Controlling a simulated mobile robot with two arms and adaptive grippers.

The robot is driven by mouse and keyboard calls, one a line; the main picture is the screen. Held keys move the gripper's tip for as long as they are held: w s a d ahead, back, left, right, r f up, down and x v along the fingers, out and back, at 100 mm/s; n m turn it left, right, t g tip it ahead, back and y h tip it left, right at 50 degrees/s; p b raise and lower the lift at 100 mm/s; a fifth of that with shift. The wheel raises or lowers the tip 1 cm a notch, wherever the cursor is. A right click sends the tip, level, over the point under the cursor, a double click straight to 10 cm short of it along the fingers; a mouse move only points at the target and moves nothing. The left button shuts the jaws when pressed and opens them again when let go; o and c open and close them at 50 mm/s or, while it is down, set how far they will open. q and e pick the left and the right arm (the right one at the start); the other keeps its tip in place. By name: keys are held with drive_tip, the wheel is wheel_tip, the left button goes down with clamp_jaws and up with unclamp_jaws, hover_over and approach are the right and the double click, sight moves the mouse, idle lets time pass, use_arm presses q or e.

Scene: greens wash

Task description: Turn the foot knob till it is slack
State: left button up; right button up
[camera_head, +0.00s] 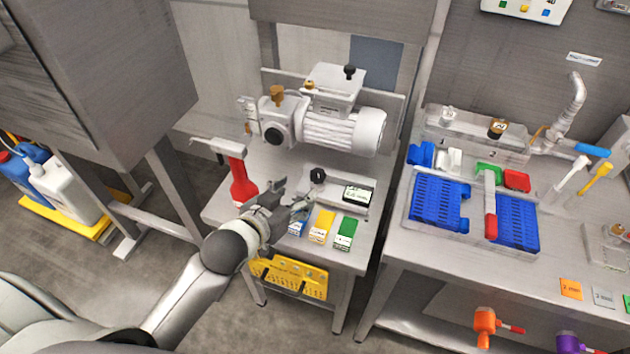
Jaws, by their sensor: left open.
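A small black knob (318,175) stands at the left end of a low grey unit with a display (356,194), in front of the motor pump. I cannot tell for sure that this is the foot knob. My left gripper (291,197) is open, just to the lower left of this knob and apart from it in the picture. Nothing shows between its fingers. The grey pump (345,130) has a round black knob (273,136) on its front and another black knob (350,72) on top. My right gripper is not in view.
A red-bodied tool (241,182) stands close left of my gripper. Blue, yellow (321,226) and green (345,232) boxes line the table's front edge, with a yellow rack (290,277) below. Blue trays (440,204) lie on the right bench, beyond a gap.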

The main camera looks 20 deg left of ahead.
sight(316, 176)
use_arm(q)
drive_tip(key=x, duration=1)
drive_tip(key=shift+w+d+r+p, duration=0.2)
drive_tip(key=shift+w+p, duration=0.1)
drive_tip(key=shift+w, duration=0.2)
